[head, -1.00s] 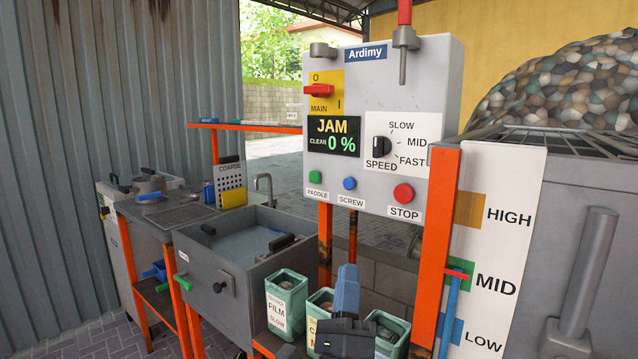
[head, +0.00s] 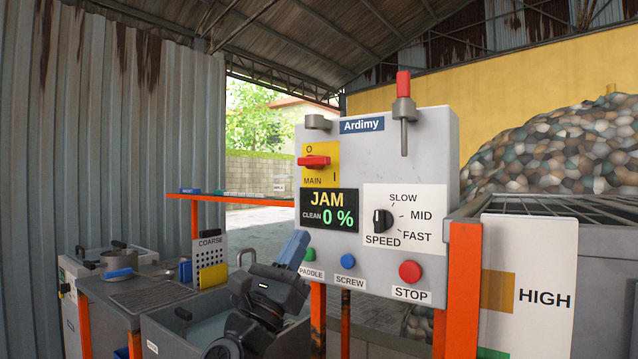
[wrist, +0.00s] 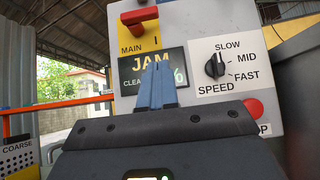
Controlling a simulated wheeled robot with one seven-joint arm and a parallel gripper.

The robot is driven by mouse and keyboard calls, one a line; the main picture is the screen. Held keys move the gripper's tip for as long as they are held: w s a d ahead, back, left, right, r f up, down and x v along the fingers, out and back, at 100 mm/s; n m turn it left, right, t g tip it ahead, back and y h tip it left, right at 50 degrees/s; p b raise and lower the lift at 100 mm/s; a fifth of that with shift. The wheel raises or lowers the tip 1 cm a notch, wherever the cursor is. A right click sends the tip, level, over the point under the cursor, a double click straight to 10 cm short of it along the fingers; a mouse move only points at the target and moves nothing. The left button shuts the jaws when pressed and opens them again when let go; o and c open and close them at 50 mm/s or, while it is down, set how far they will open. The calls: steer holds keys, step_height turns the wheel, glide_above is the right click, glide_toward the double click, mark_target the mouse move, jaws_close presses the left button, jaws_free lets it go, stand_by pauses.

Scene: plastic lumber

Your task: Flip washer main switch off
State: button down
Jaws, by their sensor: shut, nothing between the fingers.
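The washer's main switch has a red handle (head: 314,161) on a yellow plate (head: 321,181) marked MAIN, with O above and I at lower right. The handle lies roughly level, below the O and away from the I. It also shows at the top of the wrist view (wrist: 139,15). My gripper (head: 297,240) has its blue fingers shut and empty, pointing up at the control box. In the wrist view the fingertips (wrist: 158,68) stand in front of the display and below the switch, apart from the handle.
The display (head: 329,210) reads JAM, CLEAN 0 %. The speed knob (head: 383,220) and the stop button (head: 410,271) are on the same box (head: 440,150). A red-topped pin (head: 403,85) stands above its top edge. A sink and perforated COARSE plate (head: 211,262) are at left.

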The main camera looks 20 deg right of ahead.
mark_target(319, 162)
steer(key=s+a+r+p+x, duration=0.1)
steer(key=r+p+x, duration=0.1)
steer(key=x, duration=1)
steer(key=shift+r+p, duration=0.35)
steer(key=shift+p, duration=0.4)
